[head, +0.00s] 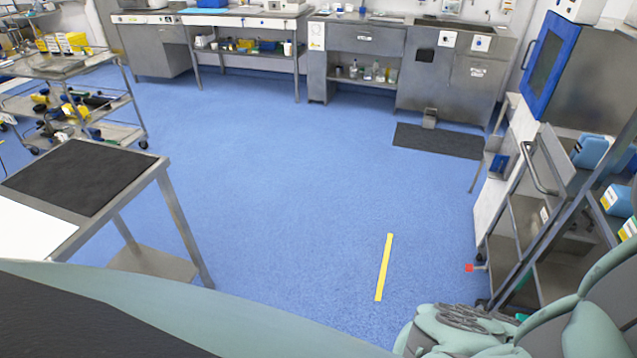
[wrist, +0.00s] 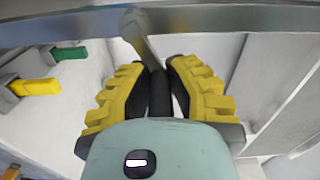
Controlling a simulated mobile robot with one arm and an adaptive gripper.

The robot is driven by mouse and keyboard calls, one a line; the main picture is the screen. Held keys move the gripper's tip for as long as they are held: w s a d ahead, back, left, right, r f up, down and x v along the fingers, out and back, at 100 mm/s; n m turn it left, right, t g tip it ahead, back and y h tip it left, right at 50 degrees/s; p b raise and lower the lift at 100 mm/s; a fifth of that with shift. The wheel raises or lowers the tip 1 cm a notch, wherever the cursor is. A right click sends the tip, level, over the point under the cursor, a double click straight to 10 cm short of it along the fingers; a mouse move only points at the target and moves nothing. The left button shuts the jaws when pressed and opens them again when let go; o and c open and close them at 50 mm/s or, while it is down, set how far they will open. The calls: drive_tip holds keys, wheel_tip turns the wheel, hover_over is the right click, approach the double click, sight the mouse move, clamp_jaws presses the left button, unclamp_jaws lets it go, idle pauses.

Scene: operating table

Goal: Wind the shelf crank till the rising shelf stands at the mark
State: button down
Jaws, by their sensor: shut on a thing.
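In the wrist view my gripper (wrist: 161,74) has its two yellow-and-black fingers closed around the dark handle of the shelf crank (wrist: 138,38). The crank's grey arm runs up from the handle to a metal edge. At the left of that view a green tab (wrist: 69,53) and a yellow tab (wrist: 35,87) stick out, set apart, the green one higher in the picture. I cannot tell which of them is the mark or belongs to the rising shelf. In the head view my gripper and the crank are hidden; a metal shelf unit (head: 541,205) stands at the right.
A small red square (head: 469,268) shows beside the shelf unit's foot. A yellow strip (head: 384,267) lies on the clear blue floor. A table with a black mat (head: 80,177) stands at the left, a loaded trolley (head: 125,113) behind it. Steel counters (head: 365,40) line the back.

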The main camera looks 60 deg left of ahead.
drive_tip(key=shift+f+m+b, duration=0.15)
drive_tip(key=shift+m+b, duration=0.2)
drive_tip(key=shift+m, duration=0.15)
drive_tip(key=c, duration=0.9)
unclamp_jaws()
drive_tip(key=shift+v, duration=3.75)
